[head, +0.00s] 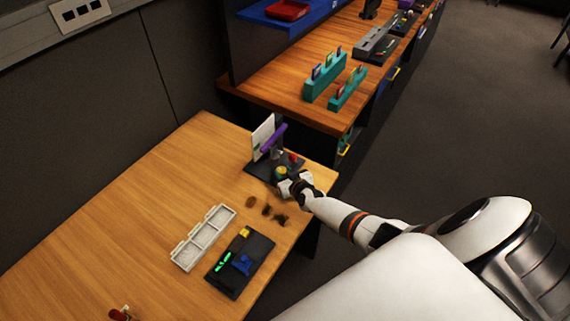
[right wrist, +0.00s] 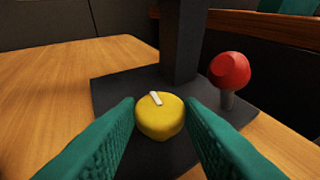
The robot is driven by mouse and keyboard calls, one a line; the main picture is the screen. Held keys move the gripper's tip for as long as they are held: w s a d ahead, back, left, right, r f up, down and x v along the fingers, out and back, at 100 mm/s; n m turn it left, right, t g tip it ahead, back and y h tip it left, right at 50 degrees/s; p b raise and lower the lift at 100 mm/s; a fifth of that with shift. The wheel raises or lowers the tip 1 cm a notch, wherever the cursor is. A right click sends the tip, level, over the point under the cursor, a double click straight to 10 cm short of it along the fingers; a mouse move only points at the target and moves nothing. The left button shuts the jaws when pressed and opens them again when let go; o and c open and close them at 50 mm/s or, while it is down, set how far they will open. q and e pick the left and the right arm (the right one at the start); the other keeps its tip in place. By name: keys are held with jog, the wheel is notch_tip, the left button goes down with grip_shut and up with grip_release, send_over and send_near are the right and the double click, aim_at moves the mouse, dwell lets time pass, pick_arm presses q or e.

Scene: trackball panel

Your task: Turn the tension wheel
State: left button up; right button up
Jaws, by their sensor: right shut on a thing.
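The yellow wheel (head: 280,171), a round knob with a white mark on top, sits on the dark base (head: 259,170) of a device at the table's far right corner. I take it to be the tension wheel. In the right wrist view, the yellow wheel (right wrist: 160,118) lies between the two green fingers of my right gripper (right wrist: 163,110). My right gripper (head: 285,177) is shut on the wheel from its near right side. The white mark points up and slightly left in the wrist view. My left gripper is out of view.
A red ball-topped knob (right wrist: 231,72) stands right of the wheel, and a dark post (right wrist: 181,40) rises behind it. A white tray (head: 203,237) and a dark panel (head: 229,282) with coloured parts lie nearer on the table. Bare wood lies to the left.

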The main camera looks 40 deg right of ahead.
aim_at(281, 170)
jog(key=shift+a+m+g+h+p, duration=0.2)
jog(key=shift+m+g+h+p, duration=0.1)
jog(key=shift+m+h+p, duration=0.95)
jog(key=shift+w, duration=0.1)
jog(key=o, duration=0.7)
jog(key=shift+s+a+r, duration=0.1)
jog(key=shift+s+r, duration=0.05)
jog(key=shift+s, duration=0.05)
jog(key=p+v, duration=0.2)
jog(key=shift+s+r, duration=0.15)
jog(key=shift+r, duration=0.05)
jog(key=shift+v, duration=4.6)
